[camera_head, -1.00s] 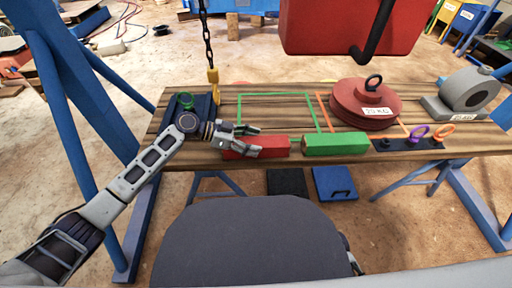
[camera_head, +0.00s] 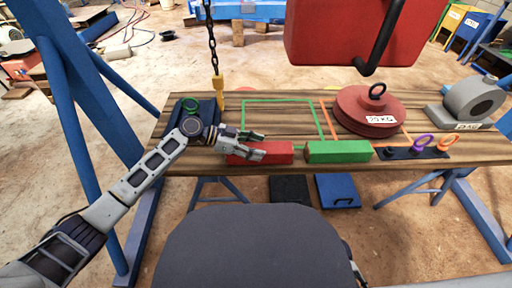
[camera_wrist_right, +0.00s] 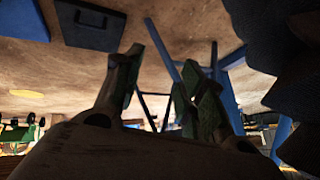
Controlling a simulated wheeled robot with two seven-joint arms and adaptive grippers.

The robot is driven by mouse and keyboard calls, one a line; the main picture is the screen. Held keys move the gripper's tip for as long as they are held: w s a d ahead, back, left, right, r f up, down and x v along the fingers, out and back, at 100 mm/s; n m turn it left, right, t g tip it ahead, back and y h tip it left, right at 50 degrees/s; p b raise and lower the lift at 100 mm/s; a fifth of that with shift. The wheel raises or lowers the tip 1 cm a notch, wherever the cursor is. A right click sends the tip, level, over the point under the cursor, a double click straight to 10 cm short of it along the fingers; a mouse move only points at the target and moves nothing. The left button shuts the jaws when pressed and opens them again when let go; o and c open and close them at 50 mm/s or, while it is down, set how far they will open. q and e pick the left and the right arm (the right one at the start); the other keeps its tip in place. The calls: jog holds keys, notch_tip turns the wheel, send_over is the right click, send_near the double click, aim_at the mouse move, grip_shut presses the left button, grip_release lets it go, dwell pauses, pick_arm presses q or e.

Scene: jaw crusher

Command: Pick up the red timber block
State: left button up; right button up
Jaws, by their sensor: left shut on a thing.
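The red timber block (camera_head: 282,150) lies along the front of the wooden table, left of a green block (camera_head: 338,152). My left gripper (camera_head: 262,146) reaches in from the left and is shut on the red block, with its fingers over the block's left half. The fingers hide part of the block. I cannot tell whether the block is clear of the table top. My right gripper (camera_wrist_right: 165,75) shows in the right wrist view with its two fingers apart and nothing between them.
A yellow hook (camera_head: 217,84) hangs on a chain behind my left wrist. A red round weight (camera_head: 369,112), a grey machine part (camera_head: 473,98) and a ring holder (camera_head: 415,151) stand to the right. A large red body (camera_head: 325,40) hangs above. The table (camera_head: 285,120) is bare inside the green outline.

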aim_at(256, 147)
pick_arm(q)
notch_tip(256, 147, up, 9)
jog(key=p, duration=0.2)
jog(key=shift+w+r+p, duration=0.1)
jog(key=shift+r+p, duration=0.05)
jog(key=shift+p, duration=0.2)
pick_arm(e)
jog(key=shift+n+g+h, duration=0.3)
jog(key=shift+g+h, duration=0.1)
jog(key=shift+g, duration=0.2)
jog(key=r, duration=0.3)
jog(key=d+r, duration=0.1)
jog(key=r, duration=0.1)
jog(key=shift+s+r, duration=0.1)
jog(key=shift+r, duration=0.2)
jog(key=shift+d, duration=0.1)
